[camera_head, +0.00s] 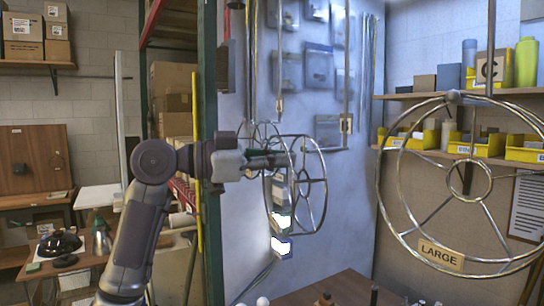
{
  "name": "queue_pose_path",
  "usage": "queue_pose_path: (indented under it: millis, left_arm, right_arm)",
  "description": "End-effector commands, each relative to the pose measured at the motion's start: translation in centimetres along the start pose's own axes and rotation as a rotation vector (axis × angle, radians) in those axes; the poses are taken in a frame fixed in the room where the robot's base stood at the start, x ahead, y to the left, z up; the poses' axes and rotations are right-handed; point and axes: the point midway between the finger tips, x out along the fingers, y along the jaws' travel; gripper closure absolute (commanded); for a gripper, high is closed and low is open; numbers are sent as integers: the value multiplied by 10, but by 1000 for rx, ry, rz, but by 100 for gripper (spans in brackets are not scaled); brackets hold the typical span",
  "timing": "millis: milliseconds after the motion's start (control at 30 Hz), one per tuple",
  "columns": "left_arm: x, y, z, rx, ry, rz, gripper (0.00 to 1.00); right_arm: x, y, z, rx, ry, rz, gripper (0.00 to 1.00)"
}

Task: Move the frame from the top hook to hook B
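A round wire frame (324,190) with spokes and a small hub hangs upright at the centre of the head view. A smaller wire ring (247,133) shows behind my arm. My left gripper (281,160) points right, with its fingertips at the frame's left side. I cannot tell whether they close on the wire or only overlap it. A hanging rod (280,80) ends above the frame. Another rod (346,70) to its right carries a small tag (346,123), whose letter is too small to read. My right gripper is not in view.
A large wire frame (382,190) with a "LARGE" label (441,254) hangs at the right. Behind it are shelves with yellow bins (524,148). A green rack post (208,90) stands close to my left arm. A brown table (345,286) lies below.

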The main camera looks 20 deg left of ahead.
Motion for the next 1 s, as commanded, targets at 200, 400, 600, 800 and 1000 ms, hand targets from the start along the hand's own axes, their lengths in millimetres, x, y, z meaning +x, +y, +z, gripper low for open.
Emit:
queue_pose_path:
  millis: [200, 400, 600, 800, 1000]
  left_arm:
    - [13, -4, 1, -2, 1, 0, 100]
    - [24, -6, 3, -1, 2, 1, 100]
    - [36, -9, 4, -2, 1, 1, 100]
    - [46, -10, 10, -1, 0, 0, 100]
    - [54, -10, 17, -2, 0, 1, 100]
  right_arm:
    - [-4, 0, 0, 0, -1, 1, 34]
    - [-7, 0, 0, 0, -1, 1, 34]
    - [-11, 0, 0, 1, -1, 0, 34]
    - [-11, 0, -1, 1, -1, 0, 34]
    - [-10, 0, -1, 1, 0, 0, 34]
